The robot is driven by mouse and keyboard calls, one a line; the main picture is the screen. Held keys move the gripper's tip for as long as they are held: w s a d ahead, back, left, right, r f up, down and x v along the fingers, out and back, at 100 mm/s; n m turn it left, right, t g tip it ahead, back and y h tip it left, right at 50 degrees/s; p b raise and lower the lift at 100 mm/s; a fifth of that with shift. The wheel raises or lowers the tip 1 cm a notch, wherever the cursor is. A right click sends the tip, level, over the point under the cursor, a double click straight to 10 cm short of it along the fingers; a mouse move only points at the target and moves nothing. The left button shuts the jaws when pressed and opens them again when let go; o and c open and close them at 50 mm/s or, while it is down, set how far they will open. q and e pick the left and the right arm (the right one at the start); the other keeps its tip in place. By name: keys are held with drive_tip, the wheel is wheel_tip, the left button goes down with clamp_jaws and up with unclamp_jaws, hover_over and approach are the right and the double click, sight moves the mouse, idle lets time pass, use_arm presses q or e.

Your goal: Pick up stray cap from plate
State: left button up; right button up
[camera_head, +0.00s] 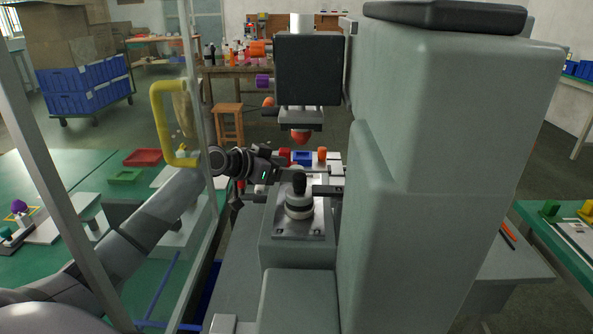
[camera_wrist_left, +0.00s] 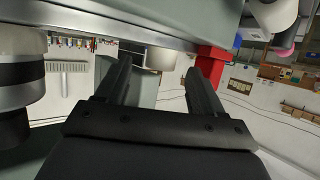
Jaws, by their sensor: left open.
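My left gripper (camera_head: 275,168) reaches in from the left over the printer, beside the ink cup (camera_head: 299,204) with a black knob. In the left wrist view the two black fingers (camera_wrist_left: 158,66) stand apart. A small pale cylinder (camera_wrist_left: 160,58) shows between and beyond the fingertips; I cannot tell whether it is the stray cap. No contact with it is visible. The metal plate (camera_head: 312,229) carries the ink cup. My right gripper is not in view.
The large grey printer housing (camera_head: 440,150) blocks the right side. A red pad (camera_head: 300,136) hangs above the blue fixture. A glass guard with a yellow handle (camera_head: 160,125) stands on the left. The green table (camera_head: 80,275) holds trays and parts.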

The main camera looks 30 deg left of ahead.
use_arm(q)
drive_tip(key=shift+x, duration=1.1)
drive_tip(key=c, duration=1.1)
drive_tip(key=shift+r, duration=0.1)
